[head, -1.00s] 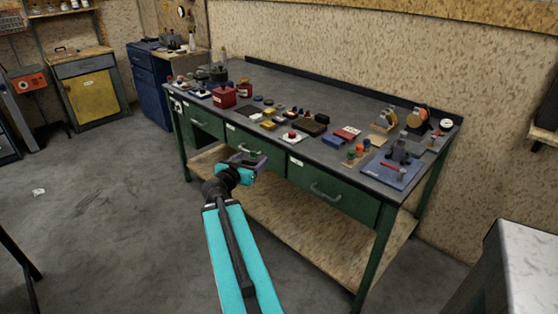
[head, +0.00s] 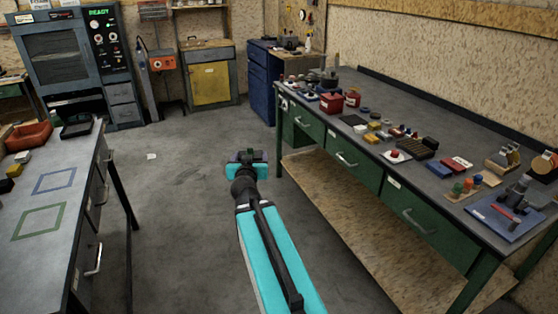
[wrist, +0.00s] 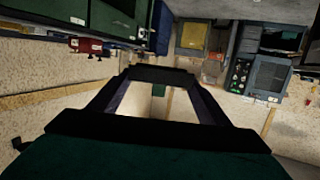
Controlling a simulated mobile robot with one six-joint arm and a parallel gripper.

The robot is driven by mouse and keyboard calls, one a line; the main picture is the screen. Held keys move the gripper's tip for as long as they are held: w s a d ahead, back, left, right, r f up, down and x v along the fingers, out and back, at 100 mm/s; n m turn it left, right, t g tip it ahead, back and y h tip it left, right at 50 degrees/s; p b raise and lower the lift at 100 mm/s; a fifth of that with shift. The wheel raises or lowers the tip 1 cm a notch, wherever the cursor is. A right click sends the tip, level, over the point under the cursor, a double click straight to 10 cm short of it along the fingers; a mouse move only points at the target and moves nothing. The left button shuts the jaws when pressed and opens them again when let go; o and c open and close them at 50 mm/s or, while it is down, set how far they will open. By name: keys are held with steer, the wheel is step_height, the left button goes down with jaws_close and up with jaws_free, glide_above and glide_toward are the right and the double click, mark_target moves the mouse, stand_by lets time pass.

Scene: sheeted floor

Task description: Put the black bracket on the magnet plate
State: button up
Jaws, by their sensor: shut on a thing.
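My gripper (head: 247,160) is held out over the open floor in the head view, between the two benches. It is shut on a small dark thing, seemingly the black bracket (wrist: 160,74), which shows as a dark bar across the fingertips in the wrist view. A small dark green piece sits at its middle. The bracket's full shape is too small and dark to tell. I cannot pick out the magnet plate with certainty in either view.
A workbench (head: 440,140) with many small items stands at right, including a blue plate (head: 490,222) bearing a dark device. At left, a grey table (head: 85,215) has blue and green outlined squares and a red bin (head: 28,137).

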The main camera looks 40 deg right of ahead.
steer(key=w+a+r+n+t+y, duration=0.1)
steer(key=w+a+r+n+y, duration=0.1)
steer(key=a, duration=0.9)
steer(key=w+a+r+n+t+y, duration=0.1)
steer(key=w+a+r+n+y, duration=0.2)
steer(key=a, duration=0.7)
steer(key=w+a+r+n+t+y, duration=0.1)
steer(key=a+r+y, duration=0.3)
steer(key=a, duration=0.7)
steer(key=shift+w+a+r+n+t+y, duration=0.15)
steer(key=shift+w+a+n+t+y, duration=0.15)
steer(key=shift+w+n, duration=0.45)
